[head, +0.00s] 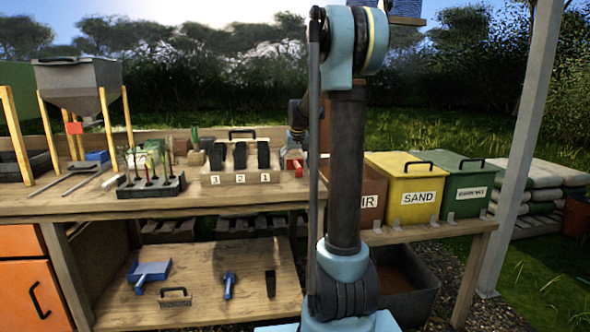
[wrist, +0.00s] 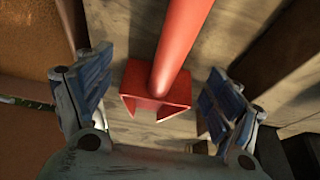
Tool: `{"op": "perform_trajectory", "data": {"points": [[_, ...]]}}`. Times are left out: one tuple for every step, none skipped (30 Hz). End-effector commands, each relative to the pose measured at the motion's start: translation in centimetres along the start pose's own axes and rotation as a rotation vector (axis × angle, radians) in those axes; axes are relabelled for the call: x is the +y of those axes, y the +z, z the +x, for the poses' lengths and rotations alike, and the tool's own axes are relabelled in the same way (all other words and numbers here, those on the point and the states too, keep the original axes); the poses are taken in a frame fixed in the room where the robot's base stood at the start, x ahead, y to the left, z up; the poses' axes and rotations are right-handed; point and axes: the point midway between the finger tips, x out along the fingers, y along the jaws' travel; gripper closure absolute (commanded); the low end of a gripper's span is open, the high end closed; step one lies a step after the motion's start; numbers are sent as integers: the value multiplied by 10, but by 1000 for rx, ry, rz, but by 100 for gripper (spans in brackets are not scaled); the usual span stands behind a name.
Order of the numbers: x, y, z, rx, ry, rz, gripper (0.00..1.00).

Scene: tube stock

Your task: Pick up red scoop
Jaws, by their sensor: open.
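The red scoop (wrist: 157,88) shows in the wrist view with its round handle running up and its square, open-sided end towards me. It stands on or just above a pale wooden surface; I cannot tell which. My gripper (wrist: 158,100) is open, with one blue-padded finger on each side of the scoop and a gap on both sides. In the head view a small red part of the scoop (head: 296,167) shows at the right end of the workbench, beside my gripper (head: 295,150). My arm hides most of that spot.
A wooden rack (head: 240,177) with dark tubes, labelled with numbers, stands left of the gripper. A brown bin (head: 372,205), yellow SAND bin (head: 404,197) and green bin (head: 465,190) stand to the right. The lower shelf (head: 205,285) holds a blue scoop (head: 151,271) and other tools.

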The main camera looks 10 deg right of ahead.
Motion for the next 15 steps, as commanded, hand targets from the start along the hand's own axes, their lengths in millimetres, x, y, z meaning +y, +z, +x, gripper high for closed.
{"op": "perform_trajectory", "data": {"points": [[0,0,0,0,0,0,18],[1,0,0,0,0,1,25],[1,0,0,0,1,1,34],[1,0,0,0,1,1,41],[1,0,0,0,1,2,48],[1,0,0,0,1,2,57],[1,0,0,0,1,1,63],[1,0,0,0,1,1,66],[1,0,0,0,1,1,66],[1,0,0,0,1,1,66],[1,0,0,0,1,1,70],[1,0,0,0,1,1,70],[1,0,0,0,1,1,70],[1,0,0,0,1,1,70],[1,0,0,0,1,1,70]]}}
